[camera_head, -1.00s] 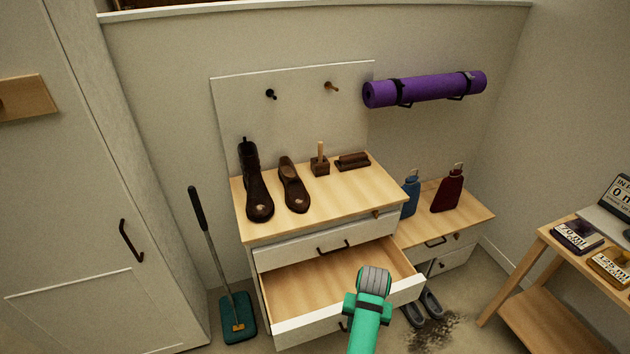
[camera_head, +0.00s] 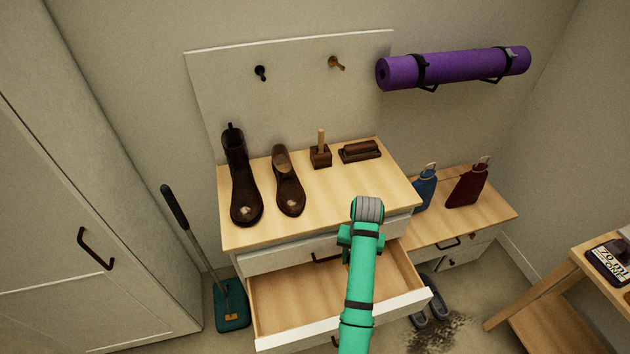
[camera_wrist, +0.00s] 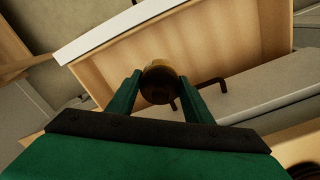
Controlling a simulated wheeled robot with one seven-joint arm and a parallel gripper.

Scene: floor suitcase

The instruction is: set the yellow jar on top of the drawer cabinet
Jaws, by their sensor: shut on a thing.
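The drawer cabinet (camera_head: 330,200) stands against the wall, with a pale wood top. Its upper drawer is shut and its lower drawer (camera_head: 300,295) is pulled out and looks empty. In the wrist view my gripper (camera_wrist: 160,88) is shut on a round, dark yellow-brown thing, the jar (camera_wrist: 160,75), seen end-on between the two fingers. The open drawer lies beyond it in that view. In the head view my green arm ends in front of the cabinet's front right part, and it hides the fingers and the jar.
A tall boot (camera_head: 243,185), a low shoe (camera_head: 288,185), a wooden block with a peg (camera_head: 321,155) and a brush (camera_head: 360,151) stand along the top's left and back. The front middle is bare. Two bottles stand on the lower bench (camera_head: 455,222) at right.

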